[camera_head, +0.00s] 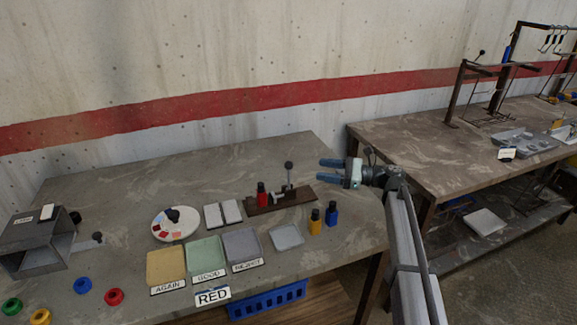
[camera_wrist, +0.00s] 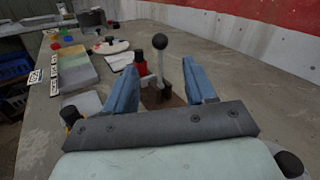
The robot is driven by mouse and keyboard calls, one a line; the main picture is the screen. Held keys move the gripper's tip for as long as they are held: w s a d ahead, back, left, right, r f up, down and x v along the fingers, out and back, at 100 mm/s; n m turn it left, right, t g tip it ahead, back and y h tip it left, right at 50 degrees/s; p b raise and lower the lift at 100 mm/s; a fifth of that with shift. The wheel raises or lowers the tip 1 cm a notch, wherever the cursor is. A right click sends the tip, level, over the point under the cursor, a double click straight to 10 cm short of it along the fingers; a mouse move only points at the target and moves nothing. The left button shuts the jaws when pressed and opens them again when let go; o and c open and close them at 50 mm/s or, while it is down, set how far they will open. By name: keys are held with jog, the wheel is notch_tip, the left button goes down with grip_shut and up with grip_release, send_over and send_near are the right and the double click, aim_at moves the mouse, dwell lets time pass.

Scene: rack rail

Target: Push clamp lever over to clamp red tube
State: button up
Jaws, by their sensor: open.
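The clamp lever (camera_head: 289,174) stands upright with a dark ball knob on top. It rises from a dark brown base (camera_head: 302,194) on the table. The red tube (camera_head: 262,194) stands on the left part of that base, left of the lever. In the wrist view the lever's ball knob (camera_wrist: 159,42) shows between my fingers, with the red tube (camera_wrist: 140,62) just left of it. My gripper (camera_head: 321,170) is open and empty, right of the lever and apart from it in the head view. Its blue fingers (camera_wrist: 161,80) partly hide the base in the wrist view.
A yellow tube (camera_head: 315,222) and a blue tube (camera_head: 332,214) stand in front of the base. The table behind the base is clear.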

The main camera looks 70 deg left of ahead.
aim_at(289, 165)
jog(key=x, duration=1.2)
jog(key=shift+s, duration=0.1)
jog(key=shift+c, duration=0.4)
grip_shut()
